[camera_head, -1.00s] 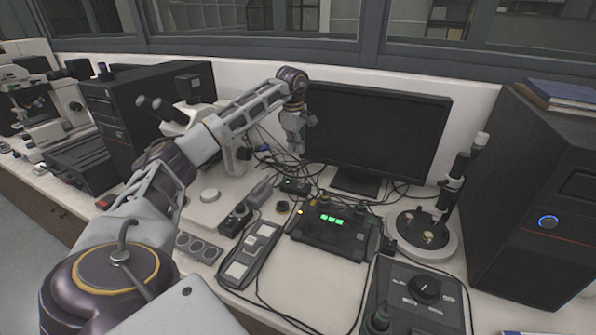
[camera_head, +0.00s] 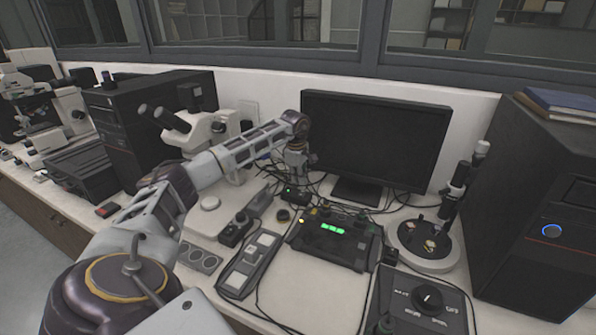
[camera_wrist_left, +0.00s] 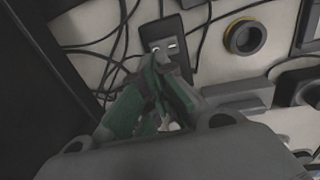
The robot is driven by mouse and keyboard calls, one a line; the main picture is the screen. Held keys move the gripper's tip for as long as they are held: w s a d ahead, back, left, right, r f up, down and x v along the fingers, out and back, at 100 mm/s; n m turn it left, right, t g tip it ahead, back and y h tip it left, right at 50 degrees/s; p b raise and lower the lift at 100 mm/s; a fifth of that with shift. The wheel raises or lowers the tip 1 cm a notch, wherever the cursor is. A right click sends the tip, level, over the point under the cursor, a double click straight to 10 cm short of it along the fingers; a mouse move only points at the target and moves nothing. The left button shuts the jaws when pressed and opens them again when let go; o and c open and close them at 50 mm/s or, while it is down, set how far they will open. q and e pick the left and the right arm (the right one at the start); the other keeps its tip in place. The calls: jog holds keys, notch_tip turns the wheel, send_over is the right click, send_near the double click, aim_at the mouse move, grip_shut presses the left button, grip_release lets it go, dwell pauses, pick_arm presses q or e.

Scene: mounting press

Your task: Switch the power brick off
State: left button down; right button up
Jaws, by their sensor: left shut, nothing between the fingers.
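The power brick (camera_head: 291,194) is a small black box with a green light. It lies among cables on the bench, in front of the monitor's left side. In the left wrist view the power brick (camera_wrist_left: 182,30) shows at top centre, with small pale marks on its top. My left gripper (camera_head: 296,174) is shut and empty, pointing down just above the brick. In the left wrist view the shut fingertips (camera_wrist_left: 159,66) overlap the brick's near part and hide some of it. I cannot tell whether they touch it. My right gripper is not in view.
The monitor (camera_head: 375,140) stands close behind my gripper. Loose cables surround the brick. A microscope (camera_head: 190,128) stands to the left, and a black computer tower (camera_head: 535,200) at the right.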

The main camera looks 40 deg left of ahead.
aim_at(298, 194)
pick_arm(q)
jog(key=shift+w+f, duration=0.2)
jog(key=shift+f, duration=1.45)
jog(key=shift+a, duration=0.1)
jog(key=shift+f, duration=0.1)
jog(key=shift+f, duration=0.15)
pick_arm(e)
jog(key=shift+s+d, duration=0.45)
pick_arm(q)
jog(key=shift+s, duration=0.15)
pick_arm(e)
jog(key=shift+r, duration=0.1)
pick_arm(q)
jog(key=shift+s+d+p, duration=0.2)
jog(key=shift+s+p, duration=0.15)
jog(key=shift+s, duration=0.15)
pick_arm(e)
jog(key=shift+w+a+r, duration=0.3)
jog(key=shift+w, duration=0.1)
